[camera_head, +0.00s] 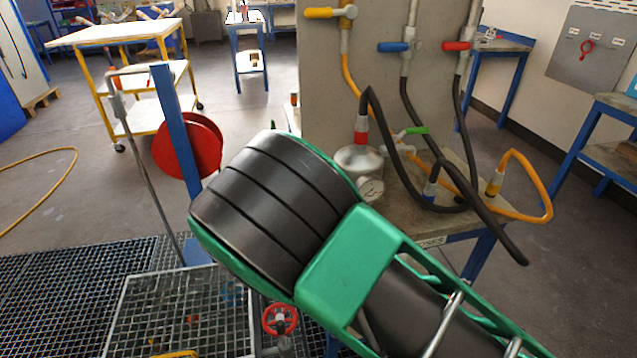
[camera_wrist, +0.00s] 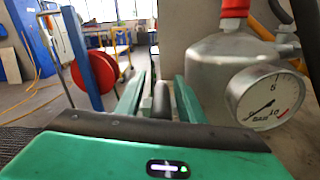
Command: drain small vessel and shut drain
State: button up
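The small vessel (camera_head: 358,160) is a grey metal body on the bench, with a red-collared black hose on top. Its round pressure gauge (camera_head: 371,190) faces the front; the vessel (camera_wrist: 215,60) and gauge (camera_wrist: 268,98) are close on the right in the wrist view. A green lever (camera_head: 412,131) is on piping to the vessel's right. In the wrist view my gripper (camera_wrist: 160,88) is open, its green fingers apart beside the vessel. A dark rounded handle-like piece (camera_wrist: 162,100) shows between them; contact cannot be told. My arm hides the fingers in the head view.
A grey panel (camera_head: 325,85) behind the vessel carries yellow, blue and red valve handles. Black and orange hoses loop at the right. A blue post with a red reel (camera_head: 188,146) stands left. A red handwheel (camera_head: 280,319) is low, near floor grating (camera_head: 60,290).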

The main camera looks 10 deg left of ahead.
jog(key=shift+w+d+r, duration=0.1)
jog(key=shift+r, duration=0.05)
jog(key=v, duration=1)
jog(key=shift+s, duration=0.3)
jog(key=shift+d, duration=0.1)
jog(key=shift+s, duration=0.1)
